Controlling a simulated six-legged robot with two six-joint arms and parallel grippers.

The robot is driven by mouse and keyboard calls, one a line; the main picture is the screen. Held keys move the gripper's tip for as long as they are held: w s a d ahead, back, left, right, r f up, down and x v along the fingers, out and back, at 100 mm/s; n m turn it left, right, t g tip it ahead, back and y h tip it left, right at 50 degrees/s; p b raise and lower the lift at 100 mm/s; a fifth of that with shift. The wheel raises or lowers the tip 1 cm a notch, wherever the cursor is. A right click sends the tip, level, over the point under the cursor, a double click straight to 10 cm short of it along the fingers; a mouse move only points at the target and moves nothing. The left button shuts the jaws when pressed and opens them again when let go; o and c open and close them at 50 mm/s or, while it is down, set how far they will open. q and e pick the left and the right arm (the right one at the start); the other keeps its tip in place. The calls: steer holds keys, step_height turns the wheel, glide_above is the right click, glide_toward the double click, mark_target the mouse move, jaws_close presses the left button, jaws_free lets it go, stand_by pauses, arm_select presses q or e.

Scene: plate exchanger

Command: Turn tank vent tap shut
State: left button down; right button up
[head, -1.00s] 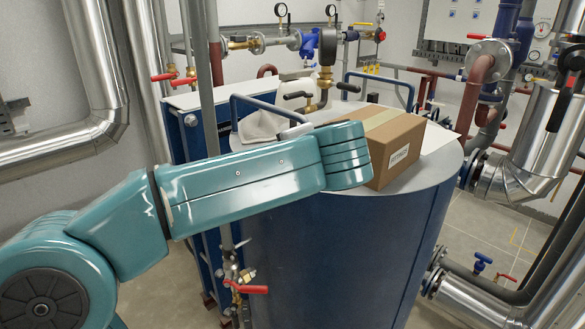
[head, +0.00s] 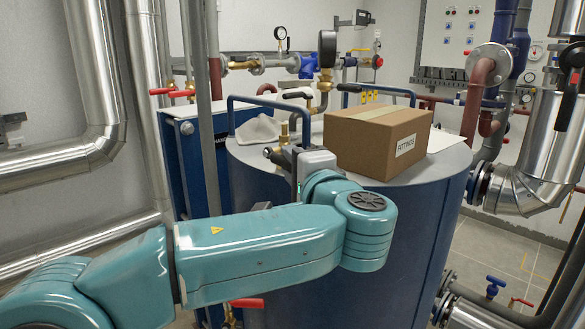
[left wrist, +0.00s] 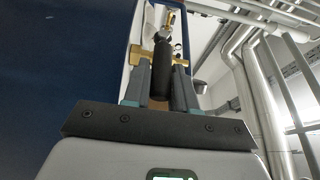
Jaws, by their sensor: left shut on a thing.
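The tank vent tap shows in the left wrist view as a black lever handle (left wrist: 157,68) on a brass body. In the head view its brass stem (head: 284,133) stands at the near left edge of the blue tank's (head: 330,225) grey top. My left gripper (left wrist: 160,82) is shut on the black handle, one finger on each side. In the head view the same gripper (head: 281,156) is at the tank rim, and my wrist hides part of the tap. My right gripper is not in view.
A cardboard box (head: 375,145) labelled FITTINGS and a pale cloth (head: 258,130) lie on the tank top. A blue rail (head: 262,99) rises behind the gripper. A vertical grey pipe (head: 208,120) stands close left. A red-handled valve (head: 246,303) is below my arm.

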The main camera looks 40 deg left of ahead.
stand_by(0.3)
arm_select(q)
steer(key=c, duration=1)
jaws_free()
steer(key=shift+w+f, duration=0.1)
steer(key=shift+w, duration=0.05)
steer(key=shift+d, duration=0.1)
steer(key=v, duration=1.6)
